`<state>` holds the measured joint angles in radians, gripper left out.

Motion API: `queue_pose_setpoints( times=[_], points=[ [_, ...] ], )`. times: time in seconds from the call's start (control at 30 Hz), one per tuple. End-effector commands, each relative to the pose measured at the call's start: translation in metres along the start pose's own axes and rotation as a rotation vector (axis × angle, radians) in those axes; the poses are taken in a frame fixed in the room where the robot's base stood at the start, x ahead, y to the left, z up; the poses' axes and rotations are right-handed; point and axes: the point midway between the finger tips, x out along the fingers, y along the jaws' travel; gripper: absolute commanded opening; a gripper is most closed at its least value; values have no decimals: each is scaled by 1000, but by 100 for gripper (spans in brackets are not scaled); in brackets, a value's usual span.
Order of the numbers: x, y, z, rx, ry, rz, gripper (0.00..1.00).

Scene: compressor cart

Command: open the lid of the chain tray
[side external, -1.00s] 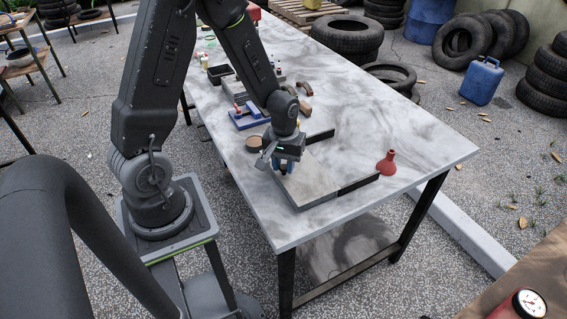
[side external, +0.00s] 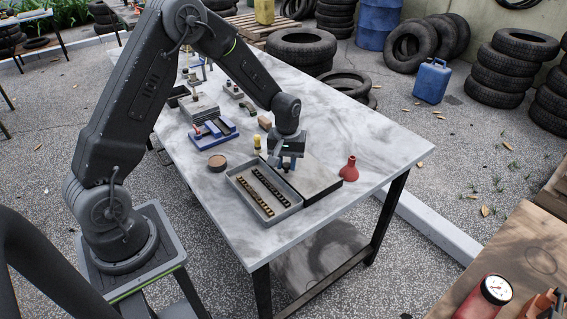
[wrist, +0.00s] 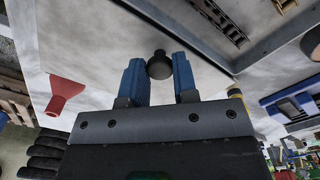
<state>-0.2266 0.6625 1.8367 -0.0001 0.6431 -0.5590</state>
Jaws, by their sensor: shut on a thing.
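The chain tray (side external: 244,205) is a grey rectangular box near the front left of the marble-patterned table. The flat grey lid (side external: 313,173) lies to the right of the uncovered part. My gripper (side external: 287,164) is at the lid's left side. In the wrist view, its blue fingers are shut on the dark round knob (wrist: 159,66) standing on the lid. The fingers' contact with the knob is hard to see in the side view.
A red funnel (side external: 349,169) stands close right of the lid. A round brown tin (side external: 217,162), a yellow-capped bottle (side external: 257,145) and a blue fixture (side external: 214,130) are left of and behind the tray. The table's right side is mostly clear.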

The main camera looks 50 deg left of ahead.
Motion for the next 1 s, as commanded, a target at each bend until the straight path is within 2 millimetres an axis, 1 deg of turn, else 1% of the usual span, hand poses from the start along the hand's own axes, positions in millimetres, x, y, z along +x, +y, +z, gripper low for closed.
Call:
queue_pose_setpoints(
  times=[0.03,0.07,0.3,0.53,0.67,0.77,1.0],
  points=[
    [0,0,-1,0,3,1,0],
    [0,0,-1,0,3,1,29],
    [0,0,0,0,1,1,52],
    [-1,0,0,0,1,0,52],
    [-9,0,0,0,4,2,52],
    [-24,0,-1,0,6,3,52],
    [-78,0,-1,0,7,4,52]
  ],
)
